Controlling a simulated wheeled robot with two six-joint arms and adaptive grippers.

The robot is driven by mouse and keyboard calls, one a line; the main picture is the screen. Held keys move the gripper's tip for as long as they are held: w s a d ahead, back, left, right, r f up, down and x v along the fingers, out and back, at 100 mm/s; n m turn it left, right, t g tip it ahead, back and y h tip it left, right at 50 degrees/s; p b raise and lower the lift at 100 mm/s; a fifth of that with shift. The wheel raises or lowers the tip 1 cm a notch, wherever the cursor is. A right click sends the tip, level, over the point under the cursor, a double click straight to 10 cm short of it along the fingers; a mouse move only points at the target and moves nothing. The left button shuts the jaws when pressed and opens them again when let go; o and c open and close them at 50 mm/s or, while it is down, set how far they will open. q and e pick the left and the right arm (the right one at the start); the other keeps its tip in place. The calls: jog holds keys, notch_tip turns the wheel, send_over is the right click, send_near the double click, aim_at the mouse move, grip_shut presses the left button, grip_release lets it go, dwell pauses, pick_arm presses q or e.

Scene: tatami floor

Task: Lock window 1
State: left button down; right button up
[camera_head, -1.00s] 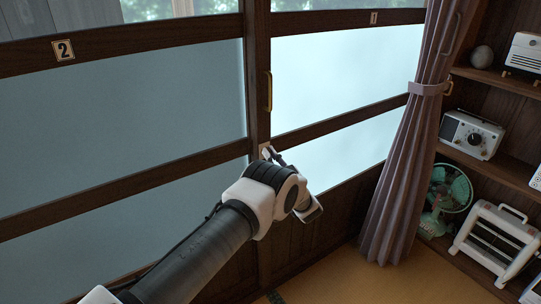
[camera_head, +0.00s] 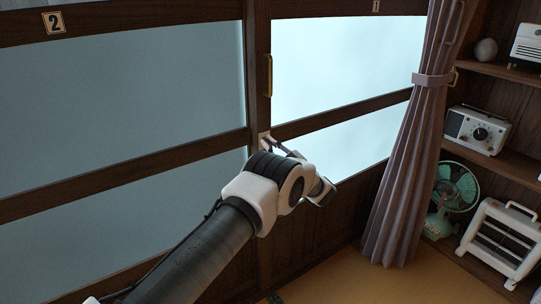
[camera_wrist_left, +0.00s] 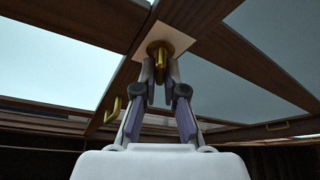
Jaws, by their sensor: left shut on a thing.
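Window 1 (camera_head: 340,75) is the frosted sliding window on the right, with the label "1" on its upper rail. Window 2 (camera_head: 120,90), labelled "2", is on the left. A brass lock knob (camera_wrist_left: 157,46) sits on a pale square plate (camera_wrist_left: 178,35) on the post where the windows meet; the plate's edge also shows in the head view (camera_head: 263,138). My left gripper (camera_wrist_left: 160,72) is shut on the brass knob. In the head view my wrist hides most of the left gripper (camera_head: 275,146). My right gripper is not in view.
A brass handle (camera_head: 268,75) is on the post above the plate. A tied purple curtain (camera_head: 400,185) hangs at the right. Some tatami floor (camera_head: 370,280) is clear.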

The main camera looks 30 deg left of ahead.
pick_arm(q)
jog(key=n+g+h+b, duration=0.1)
jog(key=n+b, duration=0.2)
jog(key=n, duration=0.1)
jog(key=n+g+b, duration=0.1)
jog(key=n+b, duration=0.1)
jog(key=n, duration=0.2)
jog(key=n+g+h+b, duration=0.1)
jog(key=n+g+b, duration=0.1)
jog(key=n+b, duration=0.1)
jog(key=shift+s+f+n+h+b, duration=0.1)
jog(key=shift+f+n+h+b, duration=0.2)
jog(key=shift+n+b, duration=0.1)
jog(key=shift+n+h+b, duration=0.5)
jog(key=shift+n+b, duration=0.05)
jog(key=shift+n, duration=0.65)
jog(key=shift+r, duration=0.1)
jog(key=c, duration=1.3)
grip_release()
jog(key=shift+a, duration=0.1)
jog(key=shift+o, duration=0.2)
